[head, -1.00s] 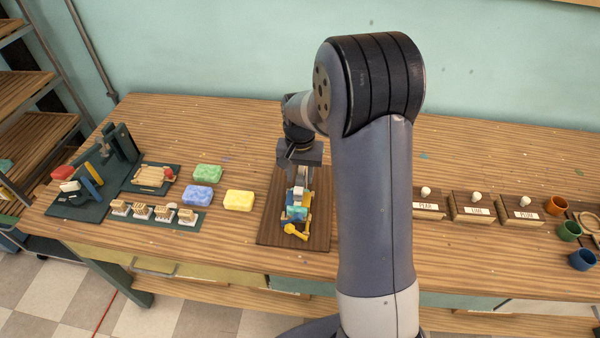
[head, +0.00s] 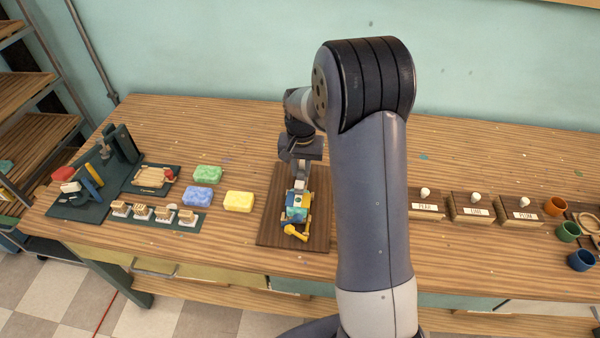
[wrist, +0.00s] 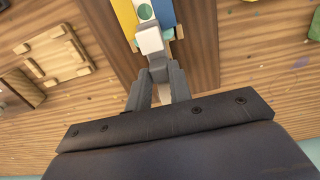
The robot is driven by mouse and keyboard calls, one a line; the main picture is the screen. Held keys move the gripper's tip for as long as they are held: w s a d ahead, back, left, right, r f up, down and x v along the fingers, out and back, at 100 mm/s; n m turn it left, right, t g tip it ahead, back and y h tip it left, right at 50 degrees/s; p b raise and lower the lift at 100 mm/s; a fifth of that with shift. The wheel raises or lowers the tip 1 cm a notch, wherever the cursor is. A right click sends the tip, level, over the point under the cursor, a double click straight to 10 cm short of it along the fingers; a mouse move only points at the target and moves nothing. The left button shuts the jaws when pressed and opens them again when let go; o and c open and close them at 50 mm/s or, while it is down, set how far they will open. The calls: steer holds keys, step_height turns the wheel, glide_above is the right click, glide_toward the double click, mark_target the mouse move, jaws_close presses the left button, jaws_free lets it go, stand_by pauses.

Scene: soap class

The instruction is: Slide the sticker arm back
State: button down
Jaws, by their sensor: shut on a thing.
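The sticker device, a blue, yellow and white assembly (head: 296,212), stands on a dark wooden board (head: 264,236). A yellow lever is at its near end. A white block (wrist: 149,40) at its far end, which I take for the sticker arm's end, shows in the wrist view beside a round green sticker (wrist: 145,12). In the head view my gripper (head: 299,180) is low over the far end of the device. The fingertips hide part of the grip.
Green, blue and yellow sponges (head: 238,200) lie left of the board. A dark green stand (head: 120,150) and a rack of small brushes (head: 150,214) are farther left. Labelled wooden boxes (head: 471,211) and coloured cups (head: 568,231) are at right. The tabletop behind the board is clear.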

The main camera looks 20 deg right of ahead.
steer(key=w, duration=0.2)
steer(key=w+d, duration=0.1)
steer(key=w, duration=0.1)
steer(key=w+d, duration=0.1)
steer(key=w, duration=0.1)
steer(key=shift+d+r+p, duration=0.1)
steer(key=shift+d+p, duration=0.1)
steer(key=shift+p, duration=0.2)
steer(key=c, duration=1.4)
jaws_free()
steer(key=shift+w+d, duration=0.1)
steer(key=shift+o, duration=0.6)
step_height(320, 180, up, 11)
steer(key=b, duration=0.1)
steer(key=shift+f, duration=0.2)
